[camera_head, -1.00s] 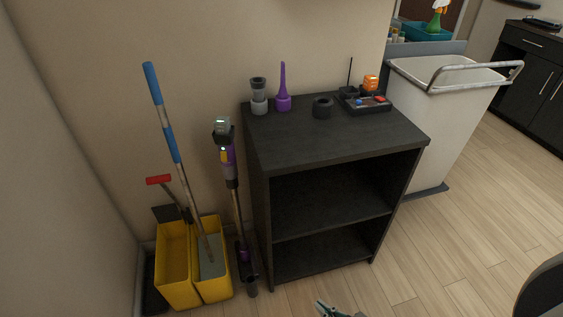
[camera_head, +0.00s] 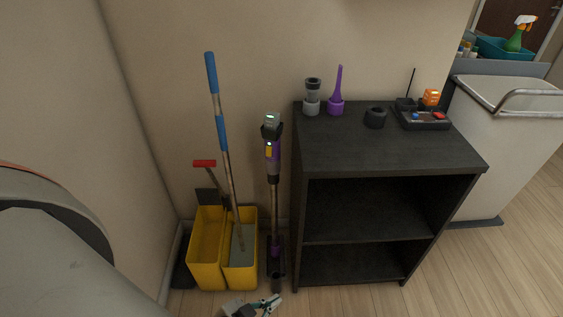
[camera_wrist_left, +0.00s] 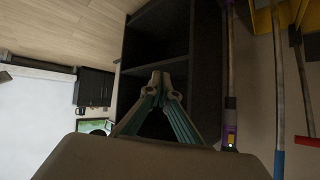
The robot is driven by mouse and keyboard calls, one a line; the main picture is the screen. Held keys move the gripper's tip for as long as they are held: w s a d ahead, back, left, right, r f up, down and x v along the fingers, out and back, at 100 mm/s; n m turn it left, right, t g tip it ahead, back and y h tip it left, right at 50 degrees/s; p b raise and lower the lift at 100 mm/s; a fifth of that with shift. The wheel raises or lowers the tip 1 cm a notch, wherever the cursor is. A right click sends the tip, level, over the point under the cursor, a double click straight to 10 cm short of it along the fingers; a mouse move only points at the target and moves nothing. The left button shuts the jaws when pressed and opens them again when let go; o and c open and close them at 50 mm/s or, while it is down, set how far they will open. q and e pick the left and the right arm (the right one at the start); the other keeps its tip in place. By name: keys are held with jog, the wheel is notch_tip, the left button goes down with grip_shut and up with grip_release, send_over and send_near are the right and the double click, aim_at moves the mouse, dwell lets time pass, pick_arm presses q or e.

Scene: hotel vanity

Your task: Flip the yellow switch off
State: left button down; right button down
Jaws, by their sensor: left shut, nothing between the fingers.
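A purple and grey stick vacuum (camera_head: 274,190) stands upright against the wall, just left of the dark shelf unit. A small yellow part that looks like the yellow switch (camera_head: 268,151) sits on its upper body below the dark head. In the left wrist view, the vacuum runs along the right side, with the yellow part (camera_wrist_left: 232,147) near the bottom. My left gripper (camera_head: 274,301) is low at the bottom edge of the head view, in front of the vacuum's foot. Its fingertips (camera_wrist_left: 160,76) are together and empty, apart from the vacuum. My right gripper is not in view.
The dark shelf unit (camera_head: 390,152) has small attachments and a tray (camera_head: 424,119) on top. A yellow double bucket (camera_head: 207,262) with a blue-striped mop (camera_head: 221,133) stands left of the vacuum. A white bin (camera_head: 475,165) is at right. Wooden floor lies in front.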

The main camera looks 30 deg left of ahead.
pick_arm(q)
jog(key=shift+s+f, duration=0.1)
jog(key=shift+s, duration=0.1)
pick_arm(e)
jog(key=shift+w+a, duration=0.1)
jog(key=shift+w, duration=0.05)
pick_arm(q)
jog(key=w+a+r+m+t+y+b, duration=0.2)
jog(key=w+a+r+m+t+y, duration=0.3)
jog(key=w+a+r+m, duration=0.6)
jog(key=w+a+r, duration=0.6)
jog(key=w+a, duration=0.3)
jog(key=w, duration=0.1)
jog(key=shift+a+r+m+b, duration=0.2)
jog(key=shift+r+m+b, duration=0.1)
jog(key=shift+m+b, duration=0.1)
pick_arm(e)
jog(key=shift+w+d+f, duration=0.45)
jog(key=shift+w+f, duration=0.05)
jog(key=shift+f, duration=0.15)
pick_arm(q)
jog(key=shift+w, duration=0.15)
